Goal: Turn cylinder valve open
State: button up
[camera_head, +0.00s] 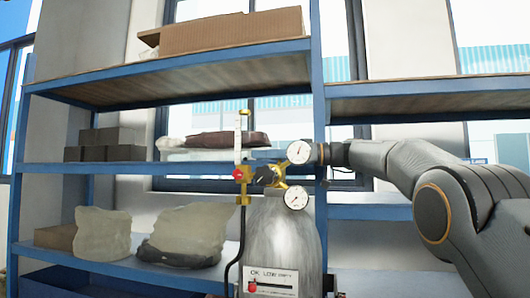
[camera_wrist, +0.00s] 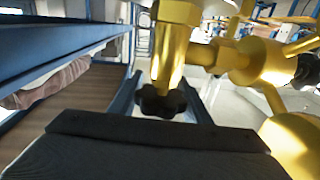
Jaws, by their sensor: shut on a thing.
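The grey gas cylinder (camera_head: 280,243) stands upright in front of the shelving in the head view. On its top is brass valve and regulator fittings with two round white gauges, an upper gauge (camera_head: 299,152) and a lower gauge (camera_head: 296,197). A black lobed valve knob (camera_wrist: 160,103) hangs under a brass stem (camera_wrist: 172,62) in the wrist view. My gripper (camera_wrist: 161,97) has a finger on each side of this knob and is shut on it. In the head view my arm reaches in from the right, and the upper gauge partly hides its end.
A red knob (camera_head: 239,173) and an upright flow tube (camera_head: 238,138) sit left of the valve, close to my gripper. Blue shelves (camera_head: 120,168) behind hold a cardboard box (camera_head: 232,31), dark blocks (camera_head: 105,137) and pale bags (camera_head: 185,232). A black hose runs down beside the cylinder.

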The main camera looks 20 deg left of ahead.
jog(key=shift+s+d+n+g+h+p, duration=0.15)
jog(key=shift+n+g+p, duration=0.3)
jog(key=shift+p, duration=0.85)
jog(key=shift+s+a+n+g+h+p, duration=0.1)
jog(key=shift+n+g+h+p, duration=0.3)
jog(key=shift+p, duration=0.85)
jog(key=shift+s+d+n+g+h+p, duration=0.15)
jog(key=shift+g+p, duration=0.5)
jog(key=shift+p, duration=0.65)
jog(key=o, duration=1)
jog(key=shift+o, duration=0.2)
jog(key=shift+w+d+b, duration=0.1)
jog(key=shift+b, duration=0.2)
